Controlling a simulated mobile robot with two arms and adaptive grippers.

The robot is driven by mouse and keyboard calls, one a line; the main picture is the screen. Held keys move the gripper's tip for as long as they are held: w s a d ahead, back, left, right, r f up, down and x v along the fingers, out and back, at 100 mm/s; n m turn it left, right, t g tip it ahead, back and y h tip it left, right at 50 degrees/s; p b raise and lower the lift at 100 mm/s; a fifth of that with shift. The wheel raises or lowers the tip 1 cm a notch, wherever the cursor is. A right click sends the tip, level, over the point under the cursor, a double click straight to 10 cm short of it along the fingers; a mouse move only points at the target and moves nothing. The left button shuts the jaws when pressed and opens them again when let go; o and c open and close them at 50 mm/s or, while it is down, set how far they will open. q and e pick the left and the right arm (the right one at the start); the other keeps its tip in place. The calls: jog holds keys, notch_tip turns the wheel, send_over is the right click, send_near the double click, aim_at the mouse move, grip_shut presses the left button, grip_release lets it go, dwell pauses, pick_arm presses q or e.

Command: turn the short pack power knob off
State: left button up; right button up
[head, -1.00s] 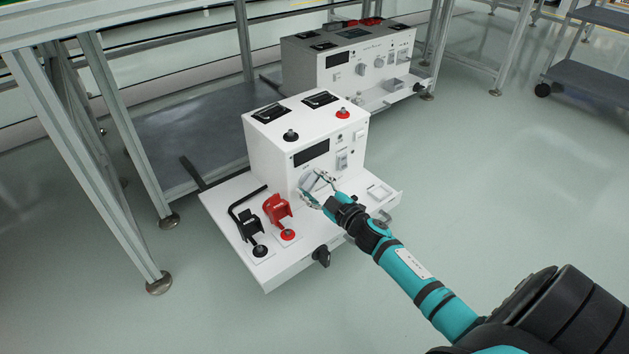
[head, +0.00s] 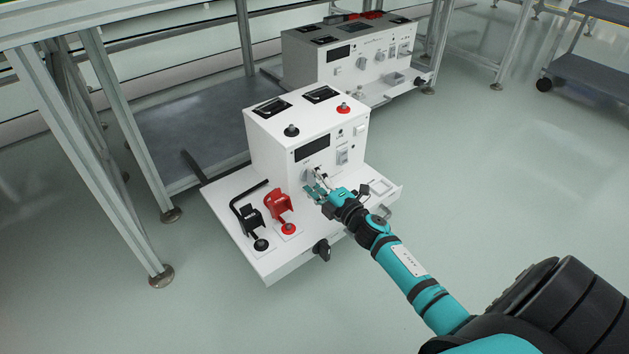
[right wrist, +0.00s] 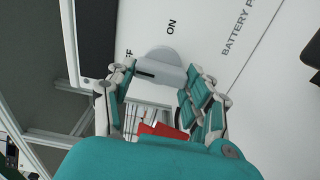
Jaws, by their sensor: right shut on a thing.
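The short pack (head: 275,148) is the nearer white box, with a black display and a front shelf. Its grey power knob (head: 307,174) is low on the front face, partly hidden by my right gripper (head: 315,188). In the right wrist view the knob (right wrist: 160,72) sits between the fingertips of my right gripper (right wrist: 160,82), which is shut on it. A dark line on the knob's bar lies toward the left end, on the side of the partly covered OFF label (right wrist: 128,55). The ON label (right wrist: 172,27) is above the knob. My left gripper is out of view.
Black (head: 250,222) and red (head: 278,208) clamps stand on the pack's shelf (head: 270,265). A longer pack (head: 345,75) stands behind. Metal frame legs (head: 130,190) are at the left; a grey cart (head: 590,75) is far right. The floor at right is clear.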

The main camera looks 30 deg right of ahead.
jog(key=shift+a+f+n, duration=0.1)
jog(key=shift+n, duration=0.3)
jog(key=o, duration=1.2)
jog(key=shift+s, duration=0.1)
jog(key=s, duration=0.8)
jog(key=s+d, duration=0.1)
jog(key=s, duration=0.2)
jog(key=shift+s, duration=0.4)
